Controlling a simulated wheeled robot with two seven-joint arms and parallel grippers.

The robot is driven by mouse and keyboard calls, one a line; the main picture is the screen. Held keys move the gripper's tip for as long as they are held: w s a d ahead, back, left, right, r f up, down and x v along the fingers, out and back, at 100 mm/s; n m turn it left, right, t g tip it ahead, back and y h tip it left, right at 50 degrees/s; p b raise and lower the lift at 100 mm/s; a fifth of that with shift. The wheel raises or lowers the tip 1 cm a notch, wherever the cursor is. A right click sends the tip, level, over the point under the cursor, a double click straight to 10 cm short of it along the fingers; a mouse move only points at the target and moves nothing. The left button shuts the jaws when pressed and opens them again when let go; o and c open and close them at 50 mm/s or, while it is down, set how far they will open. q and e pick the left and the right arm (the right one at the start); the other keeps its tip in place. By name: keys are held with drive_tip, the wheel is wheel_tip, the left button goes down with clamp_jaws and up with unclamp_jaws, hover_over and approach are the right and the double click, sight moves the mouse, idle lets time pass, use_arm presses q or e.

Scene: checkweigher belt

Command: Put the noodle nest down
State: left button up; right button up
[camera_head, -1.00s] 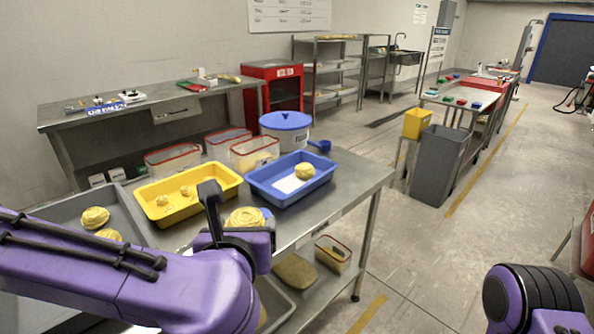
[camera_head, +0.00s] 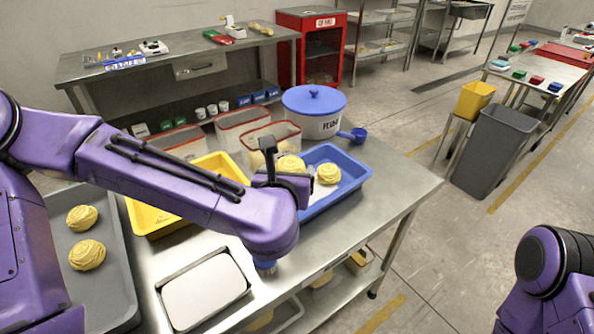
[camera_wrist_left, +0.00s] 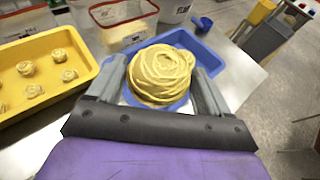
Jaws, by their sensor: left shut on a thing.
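My left gripper (camera_head: 288,172) is shut on a yellow noodle nest (camera_head: 291,165), which also shows between both fingers in the left wrist view (camera_wrist_left: 160,72). It holds the nest at the near left part of the blue tray (camera_head: 352,188). I cannot tell whether the nest touches the tray floor. My right gripper is out of view.
The yellow tray (camera_wrist_left: 12,54) with several small nests stands left of the blue tray. A grey tray (camera_head: 112,290) holds two nests. A metal plate (camera_head: 205,292) lies at the table front. Clear tubs (camera_head: 285,130), a white bucket (camera_head: 315,120) and a blue scoop (camera_head: 354,134) stand behind.

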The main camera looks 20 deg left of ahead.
sight(291, 167)
use_arm(q)
drive_tip(key=x, duration=0.3)
drive_tip(key=shift+w+f, duration=0.15)
drive_tip(key=shift+w, duration=0.15)
drive_tip(key=w+f, duration=0.2)
drive_tip(key=f, duration=0.1)
drive_tip(key=w+f+p, duration=0.1)
drive_tip(key=w+f, duration=0.1)
drive_tip(key=f, duration=0.1)
drive_tip(key=w+a+f, duration=0.1)
drive_tip(key=w+f, duration=0.1)
drive_tip(key=f, duration=0.2)
drive_tip(key=shift+w, duration=0.2)
drive_tip(key=shift+w+f, duration=0.15)
drive_tip(key=shift+w, duration=0.05)
drive_tip(key=shift+s, duration=0.2)
drive_tip(key=shift+w+f+b, duration=0.1)
drive_tip(key=shift+f+b, duration=0.45)
drive_tip(key=shift+b, duration=0.05)
drive_tip(key=o, duration=1)
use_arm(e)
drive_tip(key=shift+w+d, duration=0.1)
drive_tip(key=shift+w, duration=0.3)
